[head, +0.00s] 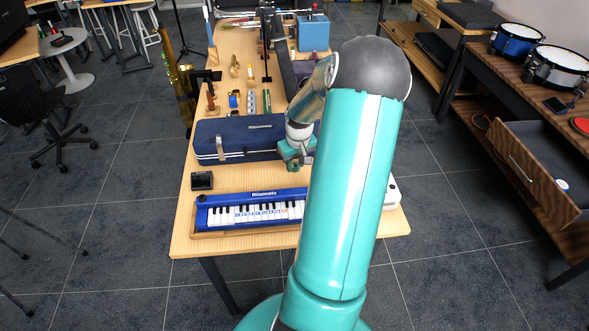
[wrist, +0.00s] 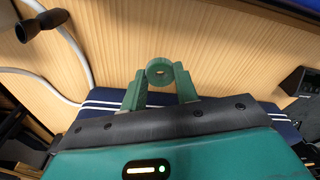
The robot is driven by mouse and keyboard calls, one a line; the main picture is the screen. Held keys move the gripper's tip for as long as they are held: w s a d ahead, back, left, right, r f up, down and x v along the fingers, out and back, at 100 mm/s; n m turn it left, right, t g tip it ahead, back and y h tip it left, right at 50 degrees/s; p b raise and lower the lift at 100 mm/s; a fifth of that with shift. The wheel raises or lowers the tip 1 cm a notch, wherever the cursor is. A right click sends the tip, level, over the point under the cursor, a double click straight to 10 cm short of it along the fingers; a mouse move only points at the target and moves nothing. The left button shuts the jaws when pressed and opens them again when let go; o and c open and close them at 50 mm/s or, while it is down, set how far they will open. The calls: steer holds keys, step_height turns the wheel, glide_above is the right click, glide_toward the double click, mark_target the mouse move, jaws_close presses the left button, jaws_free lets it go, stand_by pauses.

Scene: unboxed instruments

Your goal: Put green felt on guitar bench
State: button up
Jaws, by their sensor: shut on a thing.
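My gripper (wrist: 160,85) shows two green fingers in the wrist view, closed on a small green ring-shaped thing, which looks like the rolled green felt (wrist: 160,68) seen end-on. In the head view my gripper (head: 297,158) is low over the wooden bench (head: 225,175), beside the right part of a navy case; the felt cannot be made out there. The wrist view shows bare wood (wrist: 225,45) beyond the felt. I take this long wooden bench for the guitar bench, but no label shows.
The navy case (head: 235,135) lies across the bench. Several small tools and a blue box (head: 312,35) stand farther back. A white cable (wrist: 75,50) shows in the wrist view.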

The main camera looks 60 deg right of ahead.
mark_target(294, 176)
steer(key=shift+w+d+f, duration=0.25)
steer(key=shift+w+f, duration=0.1)
steer(key=shift+f, duration=0.15)
steer(key=shift+w+d+f, duration=0.1)
steer(key=shift+f, duration=1.55)
steer(key=shift+f, duration=0.1)
steer(key=o, duration=1)
